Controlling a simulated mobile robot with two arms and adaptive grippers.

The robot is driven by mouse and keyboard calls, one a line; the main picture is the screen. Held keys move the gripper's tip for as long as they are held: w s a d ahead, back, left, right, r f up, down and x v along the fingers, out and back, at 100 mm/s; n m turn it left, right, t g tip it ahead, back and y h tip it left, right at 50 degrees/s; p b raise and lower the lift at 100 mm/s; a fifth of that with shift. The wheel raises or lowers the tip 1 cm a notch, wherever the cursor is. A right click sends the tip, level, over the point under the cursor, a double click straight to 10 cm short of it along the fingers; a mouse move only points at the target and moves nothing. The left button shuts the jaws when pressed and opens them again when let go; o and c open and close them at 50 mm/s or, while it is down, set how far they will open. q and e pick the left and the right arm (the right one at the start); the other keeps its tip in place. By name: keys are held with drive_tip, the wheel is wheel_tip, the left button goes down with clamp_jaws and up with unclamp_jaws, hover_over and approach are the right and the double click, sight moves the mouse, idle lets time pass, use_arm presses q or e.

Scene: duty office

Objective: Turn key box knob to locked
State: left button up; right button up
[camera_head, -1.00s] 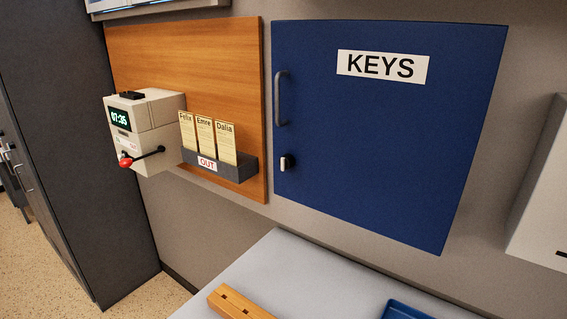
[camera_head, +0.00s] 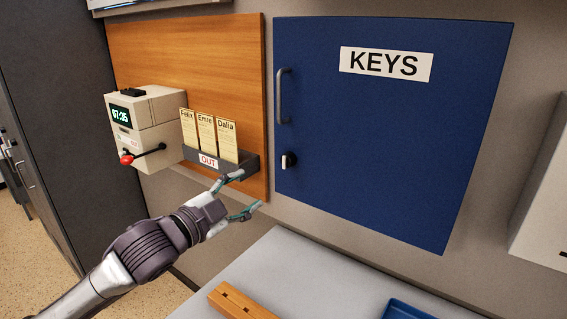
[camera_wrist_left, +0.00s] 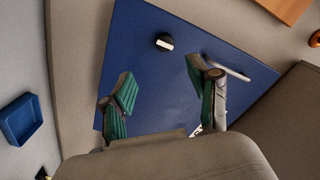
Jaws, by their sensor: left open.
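The dark blue key box (camera_head: 385,130) with a white KEYS label hangs shut on the wall. Its knob (camera_head: 289,161) sits low on the left side of the door, black with a white grip that looks about upright. In the left wrist view the knob (camera_wrist_left: 165,42) lies just beyond the fingertips, with a white bar across it. My left gripper (camera_head: 249,191) is open and empty, left of and a little below the knob, apart from it. In the left wrist view its green-padded fingers (camera_wrist_left: 158,68) are spread. My right gripper is not in view.
A door handle (camera_head: 283,96) stands out above the knob. A card rack (camera_head: 222,165) marked OUT is close behind the left gripper, beside a time clock (camera_head: 146,130) with a red-tipped lever. Below are a grey table (camera_head: 290,270), wooden block (camera_head: 240,302) and blue tray (camera_head: 403,311).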

sight(284, 163)
use_arm(q)
drive_tip(key=p+x, duration=0.1)
drive_tip(key=x, duration=0.3)
drive_tip(key=r+p+x, duration=0.1)
drive_tip(key=x, duration=0.3)
drive_tip(key=p+x, duration=0.2)
drive_tip(key=x, duration=0.3)
drive_tip(key=shift+r, duration=0.2)
drive_tip(key=shift+w+d+f, duration=0.1)
drive_tip(key=shift+w+d, duration=0.2)
drive_tip(key=shift+w, duration=0.1)
clamp_jaws()
